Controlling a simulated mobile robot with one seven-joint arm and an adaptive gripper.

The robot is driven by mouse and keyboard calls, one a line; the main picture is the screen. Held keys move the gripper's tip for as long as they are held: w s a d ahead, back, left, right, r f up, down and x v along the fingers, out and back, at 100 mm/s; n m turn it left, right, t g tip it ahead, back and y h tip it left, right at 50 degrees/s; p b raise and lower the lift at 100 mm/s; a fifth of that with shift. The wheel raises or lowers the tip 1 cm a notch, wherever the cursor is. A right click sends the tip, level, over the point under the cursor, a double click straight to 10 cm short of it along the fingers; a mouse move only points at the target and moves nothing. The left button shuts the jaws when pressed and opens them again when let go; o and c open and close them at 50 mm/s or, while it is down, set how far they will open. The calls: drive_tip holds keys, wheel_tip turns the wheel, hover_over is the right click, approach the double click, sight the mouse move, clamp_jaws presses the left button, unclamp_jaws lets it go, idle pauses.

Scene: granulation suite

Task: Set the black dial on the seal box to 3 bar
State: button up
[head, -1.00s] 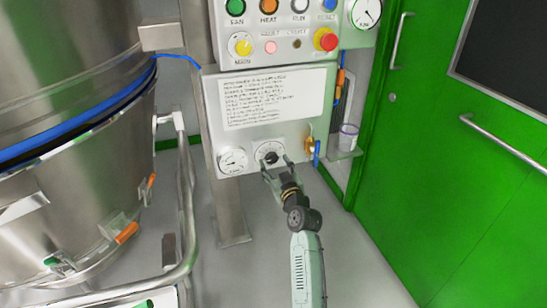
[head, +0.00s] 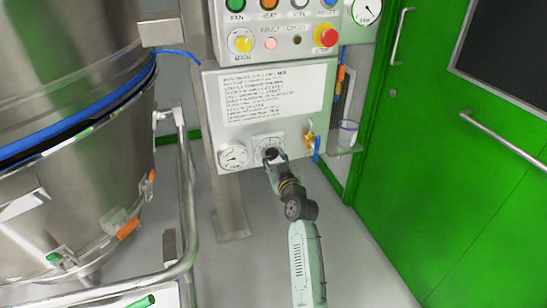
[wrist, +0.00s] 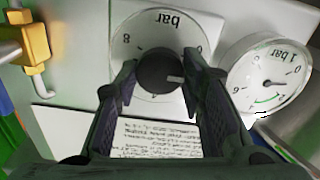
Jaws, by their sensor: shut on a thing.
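The seal box (head: 292,134) is a pale panel on a steel post, with a printed white label above its controls. The black dial (wrist: 158,70) sits on a white round scale marked in bar (wrist: 158,20). My gripper (wrist: 162,84) is shut on the dial, one finger on each side. The wrist view is upside down; there the white pointer mark points right and slightly down, not far past the 0. In the head view my gripper (head: 273,158) covers most of the dial.
A round gauge (head: 233,157) sits just left of the dial; it also shows in the wrist view (wrist: 268,78). A brass valve (head: 309,139) with a blue handle is at right. A button panel (head: 285,22) is above. A steel vessel (head: 70,190) stands left, a green door (head: 450,180) right.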

drive_tip(key=c, duration=0.3)
drive_tip(key=shift+m, duration=0.4)
drive_tip(key=m+b, duration=0.1)
drive_tip(key=m, duration=0.1)
drive_tip(key=shift+a+m, duration=0.1)
drive_tip(key=shift+m, duration=0.3)
drive_tip(key=m, duration=0.4)
drive_tip(key=shift+m, duration=2)
drive_tip(key=shift+d, duration=0.2)
drive_tip(key=o, duration=1.1)
